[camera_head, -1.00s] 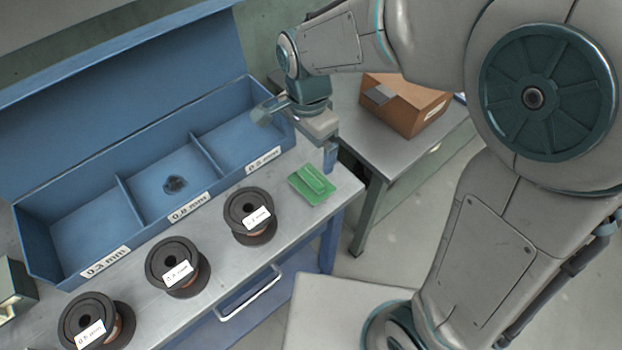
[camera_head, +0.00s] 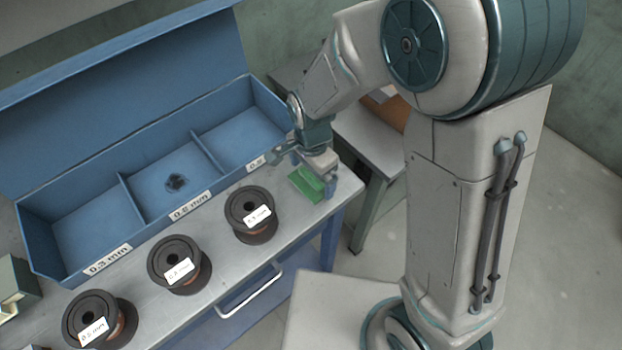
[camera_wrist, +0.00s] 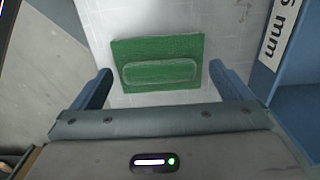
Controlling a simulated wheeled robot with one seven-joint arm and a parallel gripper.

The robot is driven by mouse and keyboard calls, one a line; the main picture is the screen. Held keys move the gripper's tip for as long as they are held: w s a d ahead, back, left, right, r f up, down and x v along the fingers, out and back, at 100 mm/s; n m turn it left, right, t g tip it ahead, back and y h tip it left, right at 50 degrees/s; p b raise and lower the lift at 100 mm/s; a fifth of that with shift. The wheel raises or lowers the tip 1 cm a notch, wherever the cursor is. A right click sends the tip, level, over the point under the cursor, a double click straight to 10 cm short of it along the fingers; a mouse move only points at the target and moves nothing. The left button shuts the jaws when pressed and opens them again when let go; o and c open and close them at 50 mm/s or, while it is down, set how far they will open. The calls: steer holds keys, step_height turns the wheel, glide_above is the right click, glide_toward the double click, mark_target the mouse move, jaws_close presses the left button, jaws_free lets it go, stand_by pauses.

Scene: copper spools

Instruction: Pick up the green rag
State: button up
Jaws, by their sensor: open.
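The green rag (camera_head: 306,184) lies folded and flat near the right end of the workbench top. In the wrist view the rag (camera_wrist: 158,50) shows whole, a square with a smaller folded strip on it. My gripper (camera_head: 312,178) is just above the rag in the head view and hides part of it. In the wrist view my gripper (camera_wrist: 158,82) is open, with one blue finger on each side of the rag's near part and nothing between them gripped. Whether the fingertips touch the bench, I cannot tell.
A blue compartment box (camera_head: 125,262) with an open lid stands along the back of the bench. Three dark spools (camera_head: 250,212) with white labels stand in a row in front of it. A cardboard box (camera_head: 386,108) sits on a side table (camera_head: 372,150) behind my arm.

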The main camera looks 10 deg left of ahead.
steer(key=c, duration=1.1)
steer(key=shift+o, duration=0.2)
steer(key=shift+r, duration=0.5)
steer(key=r, duration=0.3)
steer(key=shift+w+d+r, duration=0.2)
steer(key=shift+d+r, duration=0.05)
steer(key=w+d+r+b, duration=0.1)
steer(key=w+d+r, duration=0.3)
steer(key=d, duration=0.6)
step_height(320, 180, up, 3)
steer(key=shift+d+f+b, duration=0.15)
steer(key=shift+f+b, duration=0.05)
steer(key=shift+b, duration=0.1)
steer(key=shift+w, duration=0.1)
